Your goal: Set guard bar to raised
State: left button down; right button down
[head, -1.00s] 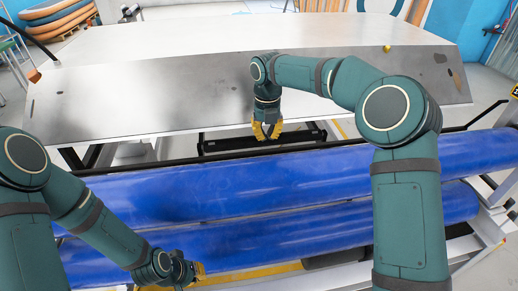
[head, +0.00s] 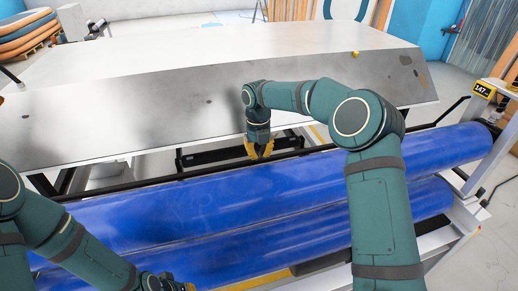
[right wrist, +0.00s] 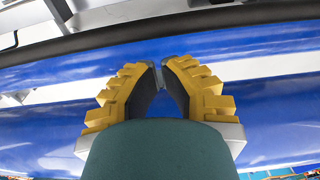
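The guard bar (head: 203,173) is a long thin black bar running across the front of the machine, just above and behind the blue rolls. It also crosses the top of the right wrist view (right wrist: 160,32). My right gripper (head: 259,154) has yellow fingers pointing down, with its tips overlapping the bar in the head view. In the right wrist view its fingers (right wrist: 160,68) are a little apart, with nothing seen held between them. The bar lies just beyond the tips there; contact is unclear. My left gripper (head: 178,285) is low at the bottom edge, partly cut off.
Two big blue rolls (head: 300,185) lie along the machine's front, below the bar. A sloping grey metal panel (head: 150,115) rises behind it. Orange and blue boards (head: 28,35) are stacked at the far left.

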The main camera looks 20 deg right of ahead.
pick_arm(q)
jog(key=shift+f, duration=0.15)
pick_arm(e)
jog(key=f, duration=0.5)
jog(key=shift+s+f, duration=0.25)
jog(key=shift+f, duration=0.15)
pick_arm(q)
jog(key=shift+d+f, duration=0.1)
pick_arm(e)
jog(key=shift+a, duration=0.1)
